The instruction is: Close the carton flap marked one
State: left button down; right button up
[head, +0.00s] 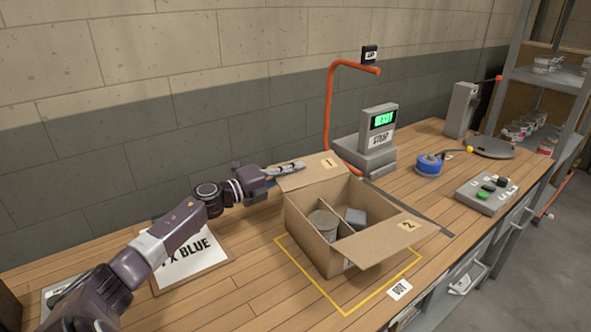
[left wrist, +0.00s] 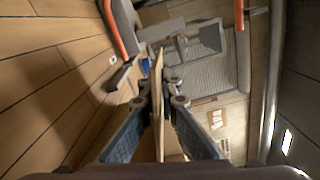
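The open cardboard carton (head: 310,232) stands on the bench inside a yellow outline. Flap one (head: 312,174), with a "1" label, is folded outward on the carton's far side. Flap two (head: 385,243), with a "2" label, is folded outward at the near right. My left gripper (head: 288,169) is at the left edge of flap one. My right gripper is not in view.
A divider separates a round can (head: 324,220) from a grey block (head: 355,217) inside the carton. An orange bent pole (head: 328,110) and a scale with a green display (head: 382,122) stand behind. A blue tape roll (head: 428,165) and button box (head: 487,193) are to the right.

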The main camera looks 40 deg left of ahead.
aim_at(299, 174)
pick_arm(q)
jog(key=shift+r, duration=0.15)
jog(key=r+m, duration=0.1)
jog(key=m, duration=0.1)
jog(key=d+r+m+b, duration=0.1)
jog(key=m, duration=0.1)
jog(key=shift+s+d+r, duration=0.15)
jog(key=shift+s+r, duration=0.05)
jog(key=shift+r, duration=0.1)
jog(key=shift+s+d+r+m, duration=0.1)
jog(key=shift+d+r+m, duration=0.2)
jog(key=shift+d+r, duration=0.1)
dwell(1.1)
jog(key=c, duration=2.6)
grip_release()
jog(key=shift+c, duration=0.2)
jog(key=o, duration=0.4)
jog(key=shift+o, duration=0.2)
